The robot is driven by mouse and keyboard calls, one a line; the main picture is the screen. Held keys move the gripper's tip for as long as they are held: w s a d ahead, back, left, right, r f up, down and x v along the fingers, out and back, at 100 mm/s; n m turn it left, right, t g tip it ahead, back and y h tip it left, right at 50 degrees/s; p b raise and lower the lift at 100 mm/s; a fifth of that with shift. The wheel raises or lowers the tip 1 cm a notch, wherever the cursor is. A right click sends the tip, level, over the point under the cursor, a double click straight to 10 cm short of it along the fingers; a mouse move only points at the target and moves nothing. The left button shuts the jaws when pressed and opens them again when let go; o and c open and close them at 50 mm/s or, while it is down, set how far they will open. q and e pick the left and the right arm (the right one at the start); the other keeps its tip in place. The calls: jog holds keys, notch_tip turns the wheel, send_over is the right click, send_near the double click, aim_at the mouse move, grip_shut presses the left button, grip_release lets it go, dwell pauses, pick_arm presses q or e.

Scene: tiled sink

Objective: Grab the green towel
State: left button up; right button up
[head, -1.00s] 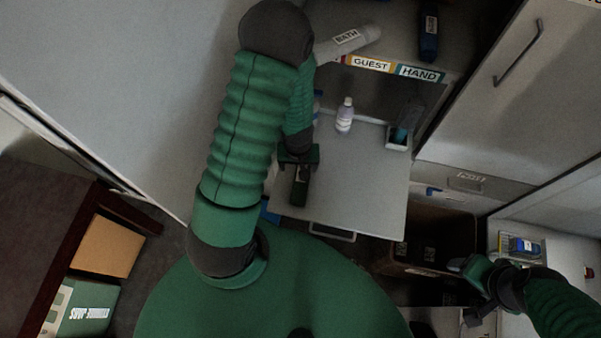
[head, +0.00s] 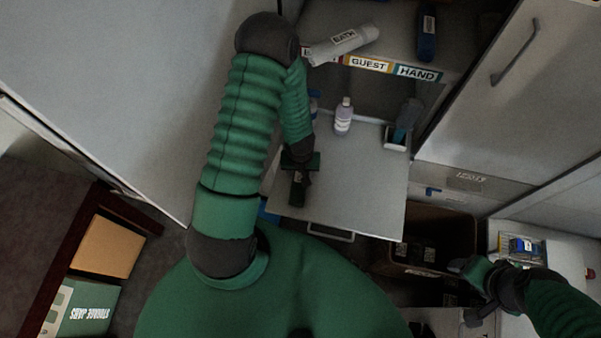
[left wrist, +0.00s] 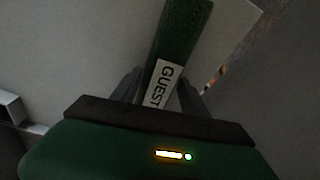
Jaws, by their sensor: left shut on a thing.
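The green towel (left wrist: 182,30) is a dark green roll with a white GUEST label, seen at the top middle of the left wrist view. My left gripper (left wrist: 160,88) is shut on it, with a finger on each side of the label. In the head view the towel (head: 297,192) hangs below my left gripper (head: 300,172), over the left part of the pale pull-out shelf. I cannot tell whether it touches the shelf. My right gripper (head: 468,290) is at the lower right, apart from the towel; its finger opening is unclear.
A white bottle (head: 343,117) and a small holder (head: 396,138) stand at the back of the pull-out shelf (head: 375,190). Above, a shelf labelled GUEST and HAND holds a grey BATH roll (head: 343,45) and a blue roll (head: 427,35). A dark bin (head: 440,235) stands to the right.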

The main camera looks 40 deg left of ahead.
pick_arm(q)
jog(key=shift+d, duration=0.1)
jog(key=shift+c, duration=0.9)
